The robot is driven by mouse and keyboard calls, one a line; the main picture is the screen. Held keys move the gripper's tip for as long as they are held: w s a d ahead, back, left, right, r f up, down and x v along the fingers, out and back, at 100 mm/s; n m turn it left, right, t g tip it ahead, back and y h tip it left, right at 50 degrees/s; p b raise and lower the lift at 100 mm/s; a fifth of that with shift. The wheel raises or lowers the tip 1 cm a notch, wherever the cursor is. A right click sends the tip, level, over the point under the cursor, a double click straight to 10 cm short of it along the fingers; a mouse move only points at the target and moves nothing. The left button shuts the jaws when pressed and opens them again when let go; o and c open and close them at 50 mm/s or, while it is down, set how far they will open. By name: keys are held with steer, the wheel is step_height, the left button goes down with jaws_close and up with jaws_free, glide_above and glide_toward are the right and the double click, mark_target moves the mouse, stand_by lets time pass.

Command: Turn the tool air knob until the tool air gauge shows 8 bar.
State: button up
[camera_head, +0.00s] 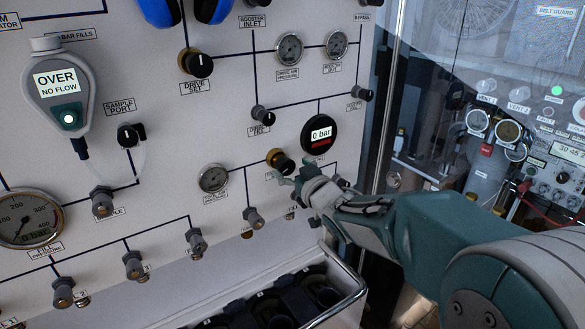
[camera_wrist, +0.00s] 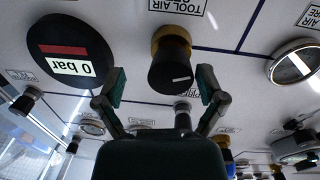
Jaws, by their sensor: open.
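The tool air knob (camera_wrist: 172,62) is black with a brass collar and a white pointer line, beside an upside-down TOOL AIR label in the wrist view. It also shows in the head view (camera_head: 281,161). My gripper (camera_wrist: 160,90) is open, its two fingers spread towards either side of the knob, with no clear contact. In the head view my gripper (camera_head: 301,182) is just below and right of the knob. A round dial gauge (camera_head: 213,178) is left of the knob; its partly cut label in the wrist view (camera_wrist: 297,62) ends in AIR and URE. Its reading is unclear.
A black digital gauge (camera_head: 319,135) reading 0 bar sits above right of the knob. A small black valve knob (camera_head: 262,115) is above, and fittings (camera_head: 253,218) are below. A metal rail (camera_head: 345,275) stands out at lower right. A clear door edge (camera_head: 385,100) is further right.

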steer(key=shift+a+f, duration=0.1)
steer(key=shift+a, duration=0.85)
steer(key=c, duration=0.5)
steer(key=shift+d, duration=0.5)
steer(key=c, duration=0.7)
steer(key=shift+o, duration=0.3)
steer(key=shift+a, duration=0.1)
steer(key=n, duration=0.4)
steer(key=shift+n, duration=0.3)
steer(key=o, duration=1.1)
